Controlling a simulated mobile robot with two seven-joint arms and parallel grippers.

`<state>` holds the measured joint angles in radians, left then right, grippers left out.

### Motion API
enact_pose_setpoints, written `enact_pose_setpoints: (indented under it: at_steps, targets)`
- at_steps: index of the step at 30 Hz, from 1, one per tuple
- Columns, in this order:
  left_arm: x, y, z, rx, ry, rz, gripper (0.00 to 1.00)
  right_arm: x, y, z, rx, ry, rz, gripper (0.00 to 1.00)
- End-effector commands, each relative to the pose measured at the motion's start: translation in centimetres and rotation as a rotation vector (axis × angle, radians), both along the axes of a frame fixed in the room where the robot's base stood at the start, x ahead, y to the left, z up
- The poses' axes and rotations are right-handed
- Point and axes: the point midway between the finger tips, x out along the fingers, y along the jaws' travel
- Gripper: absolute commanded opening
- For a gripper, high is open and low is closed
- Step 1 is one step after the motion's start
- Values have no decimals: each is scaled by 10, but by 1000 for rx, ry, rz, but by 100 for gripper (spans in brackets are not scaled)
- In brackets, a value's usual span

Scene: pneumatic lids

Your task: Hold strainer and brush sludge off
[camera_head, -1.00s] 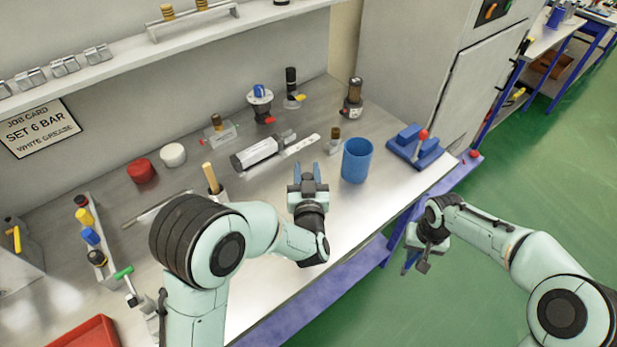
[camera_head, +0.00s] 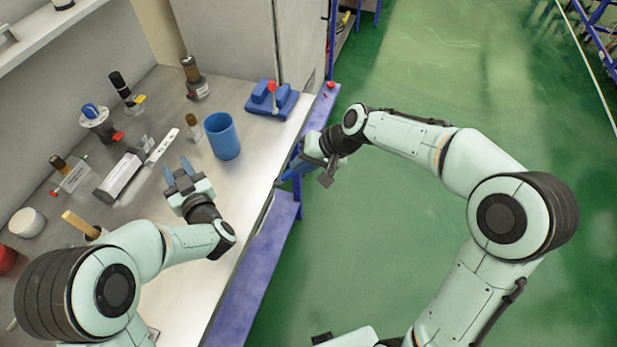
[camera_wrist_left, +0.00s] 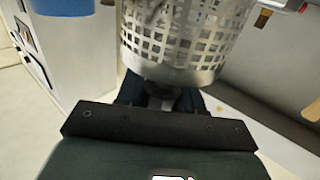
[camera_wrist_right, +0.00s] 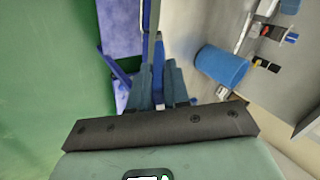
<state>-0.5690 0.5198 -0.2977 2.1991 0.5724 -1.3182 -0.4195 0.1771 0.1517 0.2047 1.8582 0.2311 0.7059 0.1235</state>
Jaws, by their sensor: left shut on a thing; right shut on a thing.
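In the left wrist view a silver perforated strainer (camera_wrist_left: 190,38) fills the top middle, at the fingertips of my left gripper (camera_wrist_left: 160,92), which is shut on it. In the head view my left gripper (camera_head: 180,175) is over the bench, left of the blue cup; I cannot make out the strainer there. My right gripper (camera_head: 300,165) is by the bench's front edge, its fingers (camera_wrist_right: 157,85) close together; what they hold is not clear. A wooden handle (camera_head: 80,224) stands up at the left of the bench, its lower end hidden; I cannot tell whether it is a brush.
A blue cup (camera_head: 222,138) stands on the bench (camera_head: 215,258) near a blue fixture with a red knob (camera_head: 272,98). A grey block (camera_head: 122,178), small fittings and a white round piece (camera_head: 27,222) lie further back and left. Green floor (camera_head: 400,70) is open at right.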

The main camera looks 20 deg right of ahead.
Motion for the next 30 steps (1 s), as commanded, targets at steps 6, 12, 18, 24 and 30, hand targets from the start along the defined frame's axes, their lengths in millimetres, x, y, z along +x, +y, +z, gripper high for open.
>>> enact_pose_setpoints:
  at_steps: [6,12,18,24,30]
  targets:
    - [0,0,0,0,-1,0,5,-9,21,-10,173,-74,146,0]
    - [0,0,0,0,-1,0,5,-8,45,-15,421,-159,287,0]
    - [0,0,0,0,-1,0,5,-15,51,-28,598,-219,322,0]
    - [0,0,0,0,0,0,5,-33,55,-41,648,-226,380,0]
    - [0,0,0,0,-1,0,5,-27,66,-42,650,-228,388,0]
